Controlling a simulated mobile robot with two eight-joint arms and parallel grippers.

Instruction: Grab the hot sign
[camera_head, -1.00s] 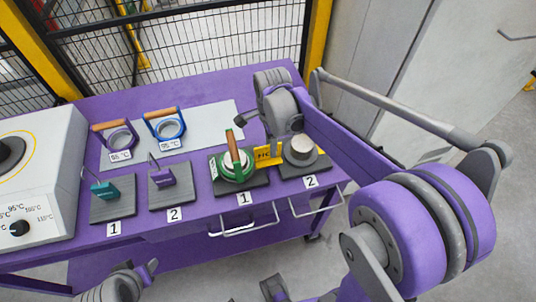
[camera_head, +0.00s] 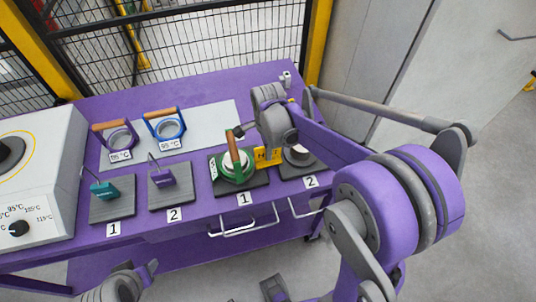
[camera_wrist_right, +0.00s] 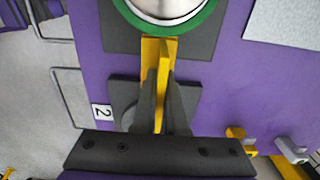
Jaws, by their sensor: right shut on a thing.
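The hot sign (camera_head: 268,157) is a small yellow plate with dark lettering. It stands on the purple table between the green-ringed piece (camera_head: 236,168) on pad 1 and the grey cylinder (camera_head: 299,156) on pad 2. My right gripper (camera_head: 276,140) is at the sign from above and behind, and its body partly covers the grey cylinder. In the right wrist view, the two dark fingers (camera_wrist_right: 161,85) are closed on the yellow sign (camera_wrist_right: 159,52), one on each side. My left gripper is not clearly visible; only arm parts show at the bottom left.
Teal (camera_head: 104,190) and purple (camera_head: 162,177) tools stand on dark pads. A white heater box (camera_head: 40,170) is at left. Wire fencing (camera_head: 190,50) stands behind.

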